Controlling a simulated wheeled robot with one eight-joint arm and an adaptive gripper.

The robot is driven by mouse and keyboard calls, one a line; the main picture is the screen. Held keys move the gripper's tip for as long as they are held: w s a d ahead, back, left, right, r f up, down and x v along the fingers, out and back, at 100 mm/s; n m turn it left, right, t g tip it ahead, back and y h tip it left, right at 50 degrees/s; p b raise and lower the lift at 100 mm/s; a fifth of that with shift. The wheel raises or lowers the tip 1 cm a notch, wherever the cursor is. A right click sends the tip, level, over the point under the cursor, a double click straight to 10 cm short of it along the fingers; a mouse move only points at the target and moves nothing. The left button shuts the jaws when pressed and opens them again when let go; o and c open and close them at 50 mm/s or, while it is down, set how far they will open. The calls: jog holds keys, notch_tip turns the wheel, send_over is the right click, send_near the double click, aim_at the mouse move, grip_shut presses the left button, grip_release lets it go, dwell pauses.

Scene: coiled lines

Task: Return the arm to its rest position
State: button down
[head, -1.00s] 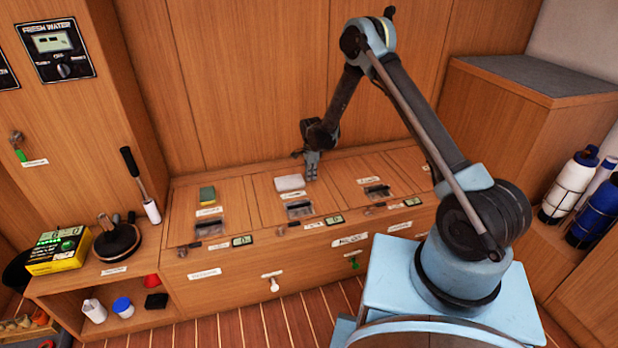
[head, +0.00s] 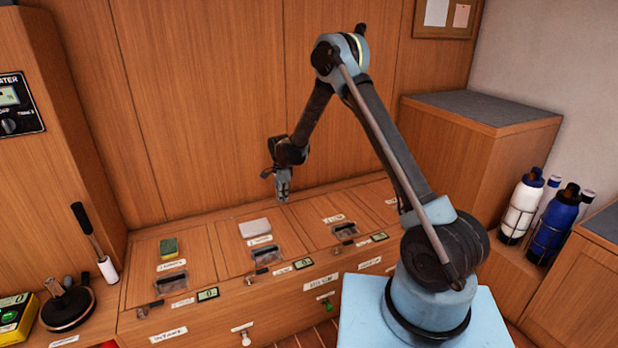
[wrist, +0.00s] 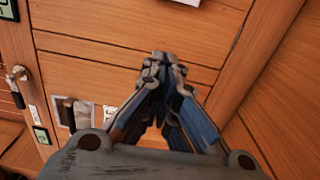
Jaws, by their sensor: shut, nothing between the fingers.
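My gripper (head: 283,188) hangs pointing down above the wooden bench top, near the back wall. Its fingers are together and empty; they also show closed in the wrist view (wrist: 163,62). My arm is bent, rising from its blue base and reaching left over the bench. A pale block (head: 254,227) lies on a bench lid just below and left of the gripper, apart from it.
A green and yellow sponge (head: 169,247) lies on the left lid. Recessed latches (head: 171,281) and small displays line the bench front. A dark-topped cabinet (head: 480,130) stands right, with bottles (head: 522,208) beyond. A handled brush (head: 95,243) stands at left.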

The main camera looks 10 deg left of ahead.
jog(key=s+d+r+n, duration=0.1)
jog(key=d+r+n, duration=0.2)
jog(key=d+r, duration=1.35)
jog(key=s+d+r+n+t, duration=0.1)
jog(key=s+d+r, duration=0.35)
jog(key=d, duration=0.25)
jog(key=s+d+r+n, duration=0.1)
jog(key=s+d+r, duration=0.2)
jog(key=d+r, duration=0.25)
jog(key=s+d+r+n, duration=0.3)
jog(key=s+d, duration=1.1)
jog(key=s, duration=0.1)
jog(key=s+d+f+n, duration=0.1)
jog(key=s+d+f, duration=0.1)
jog(key=s, duration=0.2)
jog(key=s+d+f+n, duration=0.1)
jog(key=s+d+f, duration=0.1)
jog(key=s, duration=0.3)
jog(key=s+d+f+n+t, duration=0.1)
jog(key=s+d+f, duration=0.1)
jog(key=s+f, duration=0.1)
jog(key=shift+s+f, duration=0.15)
jog(key=shift+s, duration=0.7)
